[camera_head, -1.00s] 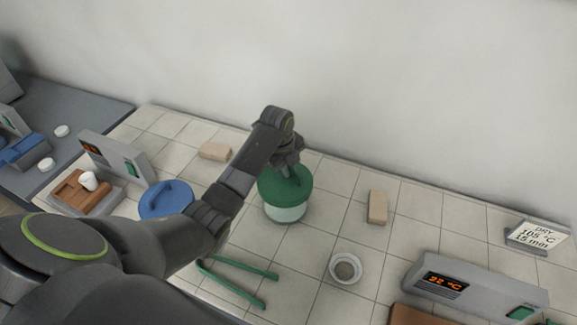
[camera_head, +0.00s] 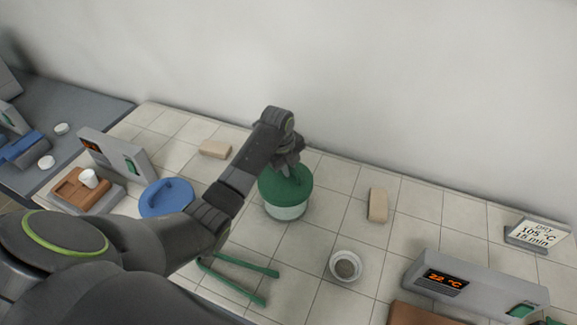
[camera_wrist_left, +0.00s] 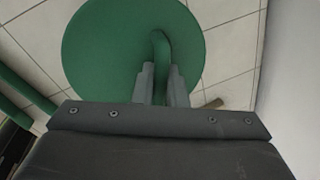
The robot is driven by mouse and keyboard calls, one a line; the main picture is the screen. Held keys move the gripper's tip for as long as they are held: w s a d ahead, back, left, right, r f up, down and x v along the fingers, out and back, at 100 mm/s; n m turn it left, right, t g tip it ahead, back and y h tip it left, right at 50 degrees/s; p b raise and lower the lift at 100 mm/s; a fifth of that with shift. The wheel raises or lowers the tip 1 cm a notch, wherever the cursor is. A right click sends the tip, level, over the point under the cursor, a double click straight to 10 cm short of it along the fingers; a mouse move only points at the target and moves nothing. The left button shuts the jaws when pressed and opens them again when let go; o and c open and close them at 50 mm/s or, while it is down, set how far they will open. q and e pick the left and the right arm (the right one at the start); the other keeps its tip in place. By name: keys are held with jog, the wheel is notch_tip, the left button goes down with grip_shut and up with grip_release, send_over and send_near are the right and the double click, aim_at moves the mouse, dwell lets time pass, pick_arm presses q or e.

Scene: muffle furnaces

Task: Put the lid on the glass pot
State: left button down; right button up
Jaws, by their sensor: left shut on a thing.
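The glass pot (camera_head: 286,212) stands upright on the tiled bench, its pale glass wall showing below a green lid (camera_head: 270,184). The lid sits over the pot's mouth and looks level; whether its rim is fully seated cannot be told. My left gripper (camera_head: 293,172) is above the lid, shut on its handle. In the left wrist view the green lid (camera_wrist_left: 110,50) fills the upper middle, and the fingers of my left gripper (camera_wrist_left: 161,75) close around its curved handle (camera_wrist_left: 162,46). The pot is hidden under the lid there. My right gripper is not in view.
A blue lid (camera_head: 153,199) lies left of the pot. Green tongs (camera_head: 240,279) lie in front, and a white bowl (camera_head: 346,266) with grey contents stands right. Beige blocks (camera_head: 215,149) (camera_head: 378,206) lie behind and right. A heater (camera_head: 470,285) reads 22 °C near a sign (camera_head: 538,235).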

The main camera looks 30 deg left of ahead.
pick_arm(q)
jog(key=shift+f+b, duration=0.45)
jog(key=shift+f, duration=0.5)
jog(key=c, duration=1.4)
grip_release()
jog(key=shift+s+a+r+p, duration=0.2)
jog(key=shift+s+r+p, duration=0.4)
jog(key=shift+r, duration=2.25)
jog(key=shift+s+a+r+p, duration=0.2)
jog(key=shift+s+r+p, duration=0.45)
jog(key=shift+r, duration=2.2)
jog(key=shift+s+a+r+p, duration=0.25)
jog(key=shift+r+p, duration=0.65)
jog(key=shift+r, duration=1.95)
jog(key=shift+s+f, duration=0.1)
jog(key=shift+s, duration=0.05)
